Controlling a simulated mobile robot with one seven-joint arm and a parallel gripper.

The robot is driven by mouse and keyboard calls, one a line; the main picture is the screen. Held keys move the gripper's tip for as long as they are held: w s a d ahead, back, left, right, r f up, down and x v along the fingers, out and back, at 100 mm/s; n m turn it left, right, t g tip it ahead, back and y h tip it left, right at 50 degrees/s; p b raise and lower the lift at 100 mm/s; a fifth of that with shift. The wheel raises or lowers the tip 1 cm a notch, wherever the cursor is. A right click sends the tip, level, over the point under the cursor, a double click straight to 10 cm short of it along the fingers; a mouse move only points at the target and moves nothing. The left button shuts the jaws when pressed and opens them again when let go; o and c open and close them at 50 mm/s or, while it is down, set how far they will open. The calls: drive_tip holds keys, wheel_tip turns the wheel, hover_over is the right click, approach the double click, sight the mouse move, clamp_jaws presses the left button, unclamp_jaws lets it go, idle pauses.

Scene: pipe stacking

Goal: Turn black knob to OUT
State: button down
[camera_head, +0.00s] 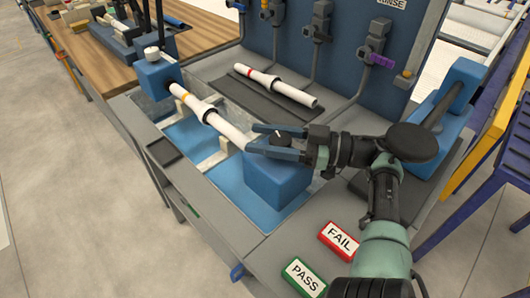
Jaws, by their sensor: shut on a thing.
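The black knob (281,139) sits on top of a blue block (277,180) at the right end of a blue-lined trough. My gripper (254,139) reaches in from the right, its two fingers lying either side of the knob and shut on it. The knob is partly hidden by the fingers. A small light mark shows near its top. No OUT label is readable, so I cannot tell the knob's setting.
A white pipe with a black collar (206,112) spans the trough between the blue blocks. Another white pipe (275,84) lies on a dark mat behind. Red FAIL (340,239) and green PASS (304,277) blocks stand at the front right. Valves hang on the back panel (345,60).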

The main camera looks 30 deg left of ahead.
drive_tip(key=shift+f+n+g+h+b, duration=0.15)
drive_tip(key=shift+n+g+h+b, duration=0.55)
drive_tip(key=shift+b, duration=2.7)
drive_tip(key=shift+s+r+n+g+b, duration=0.25)
drive_tip(key=shift+r+n+g+b, duration=0.15)
drive_tip(key=shift+g+b, duration=0.75)
drive_tip(key=shift+t, duration=0.25)
drive_tip(key=shift+c, duration=1.4)
unclamp_jaws()
drive_tip(key=shift+f, duration=0.15)
drive_tip(key=shift+d, duration=0.1)
